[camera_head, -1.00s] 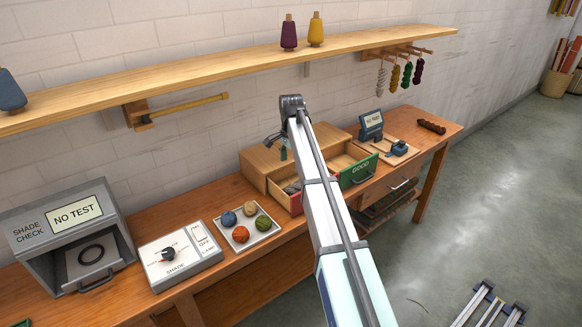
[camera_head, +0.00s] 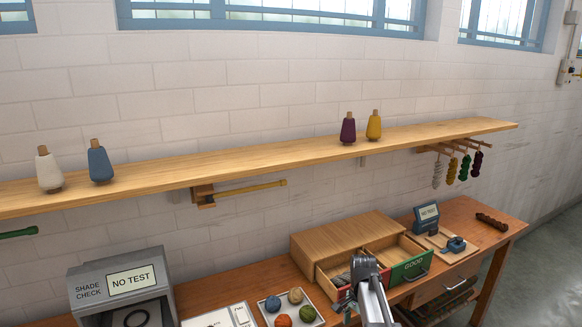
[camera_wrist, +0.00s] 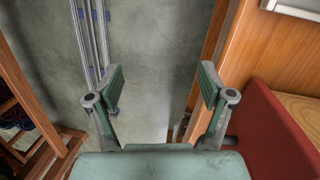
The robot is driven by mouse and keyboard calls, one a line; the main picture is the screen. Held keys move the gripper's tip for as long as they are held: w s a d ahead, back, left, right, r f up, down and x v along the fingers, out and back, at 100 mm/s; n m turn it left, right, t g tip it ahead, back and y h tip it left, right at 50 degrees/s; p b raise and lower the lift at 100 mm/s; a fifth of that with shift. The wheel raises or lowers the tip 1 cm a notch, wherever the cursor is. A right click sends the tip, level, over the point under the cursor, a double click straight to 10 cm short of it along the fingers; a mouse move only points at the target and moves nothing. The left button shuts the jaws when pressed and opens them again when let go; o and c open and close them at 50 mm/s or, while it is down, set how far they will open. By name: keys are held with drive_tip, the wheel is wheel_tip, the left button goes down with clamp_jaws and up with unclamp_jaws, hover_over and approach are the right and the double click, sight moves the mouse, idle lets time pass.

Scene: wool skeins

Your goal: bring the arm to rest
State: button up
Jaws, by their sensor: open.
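My gripper (camera_wrist: 160,88) is open and empty in the wrist view, its two fingers apart with the grey floor (camera_wrist: 160,50) showing between them. To the gripper's right in the wrist view is a red drawer front (camera_wrist: 275,125), close by. The green drawer front marked GOOD (camera_head: 412,270) is just right of my arm in the head view.
The workbench (camera_head: 500,235) carries a wooden drawer box (camera_head: 345,237), a tray of wool balls (camera_head: 308,318), a shade-check box (camera_head: 125,285) and a small screen device (camera_head: 427,217). A shelf (camera_head: 270,160) with cones runs above. Skeins (camera_head: 451,170) hang from pegs at the right.

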drive_tip(key=s+a+f+n+g+b, duration=0.25)
drive_tip(key=s+f+n, duration=0.25)
drive_tip(key=s+f, duration=1.65)
drive_tip(key=s+f+n+g, duration=0.1)
drive_tip(key=s+f+n, duration=0.2)
drive_tip(key=s, duration=0.9)
drive_tip(key=s+a+f+n+g+b, duration=0.1)
drive_tip(key=s+f+n, duration=0.2)
drive_tip(key=s+f, duration=0.6)
drive_tip(key=s, duration=0.3)
drive_tip(key=shift+s+a, duration=0.15)
drive_tip(key=shift+s, duration=0.1)
